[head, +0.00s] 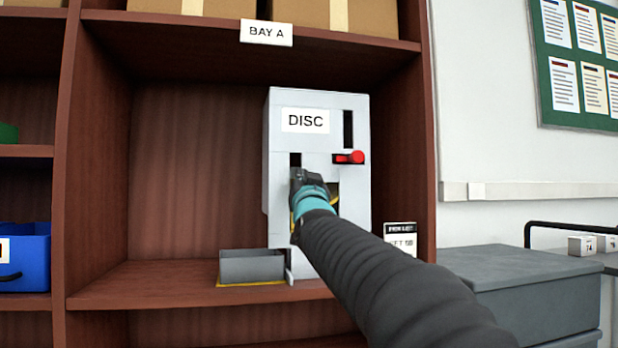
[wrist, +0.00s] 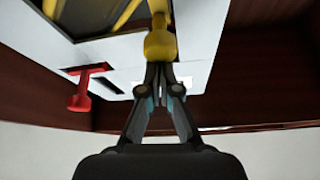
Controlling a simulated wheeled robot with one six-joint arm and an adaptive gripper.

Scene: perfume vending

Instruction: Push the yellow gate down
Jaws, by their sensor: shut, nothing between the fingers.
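The grey-white DISC machine (head: 350,215) stands on the shelf in Bay A. The yellow gate shows in the wrist view as a yellow knob (wrist: 160,42) and bars beside a dark opening. In the head view my gripper and arm hide most of the gate; only a yellow sliver (head: 334,199) shows beside the gripper. My gripper (head: 300,174) is at the machine's front, by the dark slot under the label. In the wrist view my gripper (wrist: 160,70) has its fingers together and empty, with the tips at the knob. I cannot tell whether they touch it.
A red lever (head: 352,157) sticks out at the machine's right; it also shows in the wrist view (wrist: 82,90). A grey tray (head: 252,268) sits at the machine's lower left. Shelf walls stand on both sides. The shelf left of the machine (head: 150,285) is clear.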

